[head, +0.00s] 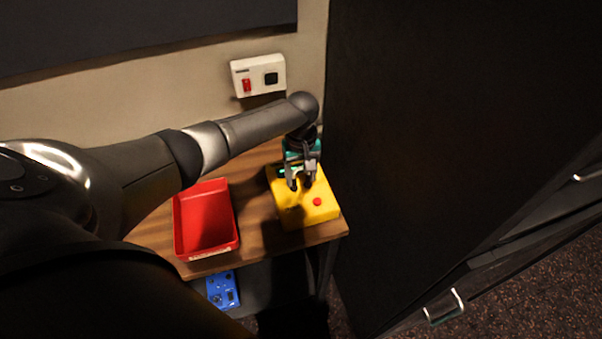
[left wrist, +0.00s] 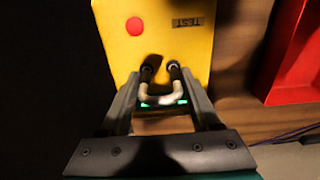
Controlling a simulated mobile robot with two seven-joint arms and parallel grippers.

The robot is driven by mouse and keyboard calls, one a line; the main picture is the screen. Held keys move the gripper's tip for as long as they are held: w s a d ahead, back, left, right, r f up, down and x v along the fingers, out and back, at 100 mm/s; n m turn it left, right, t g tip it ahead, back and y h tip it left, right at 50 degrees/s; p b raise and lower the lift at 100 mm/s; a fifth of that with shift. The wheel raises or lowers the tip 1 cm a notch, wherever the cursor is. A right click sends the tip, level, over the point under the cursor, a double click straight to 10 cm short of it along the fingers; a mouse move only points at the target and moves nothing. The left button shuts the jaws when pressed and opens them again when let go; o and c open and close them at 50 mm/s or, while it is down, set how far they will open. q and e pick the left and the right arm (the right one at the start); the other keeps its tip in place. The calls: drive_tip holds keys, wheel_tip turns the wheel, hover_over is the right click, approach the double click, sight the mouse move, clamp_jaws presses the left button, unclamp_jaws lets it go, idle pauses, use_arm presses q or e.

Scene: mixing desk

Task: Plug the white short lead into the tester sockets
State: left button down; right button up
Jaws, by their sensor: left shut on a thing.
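The yellow tester (head: 292,214) lies on the wooden table near its right corner; it has a red button and, in the left wrist view (left wrist: 195,45), a "TEST" label. My left gripper (head: 301,186) is over the tester and shut on the white short lead (left wrist: 160,98). In the left wrist view the lead is bent in a U between my fingers, with its two dark plug ends pointing at the tester's face. The plug ends meet dark spots there; I cannot tell whether they are inside the sockets or just above. In the head view the lead is hidden by my gripper.
A red tray (head: 234,238) stands on the table left of the tester. A wall box (head: 257,64) with a red switch is behind. A dark cabinet (head: 430,130) rises close on the right. A blue panel (head: 222,290) is below the table's front edge. Thin purple cables (left wrist: 290,134) lie nearby.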

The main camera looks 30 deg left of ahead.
sight(301, 168)
use_arm(q)
drive_tip(key=shift+p, duration=1)
idle(1.7)
drive_tip(key=shift+f+b, duration=0.45)
drive_tip(key=shift+f, duration=0.2)
idle(0.3)
unclamp_jaws()
drive_tip(key=shift+r, duration=0.15)
wheel_tip(301, 168, up, 15)
drive_tip(key=shift+r+p, duration=0.1)
drive_tip(key=shift+p, duration=1.05)
drive_tip(key=shift+d, duration=0.1)
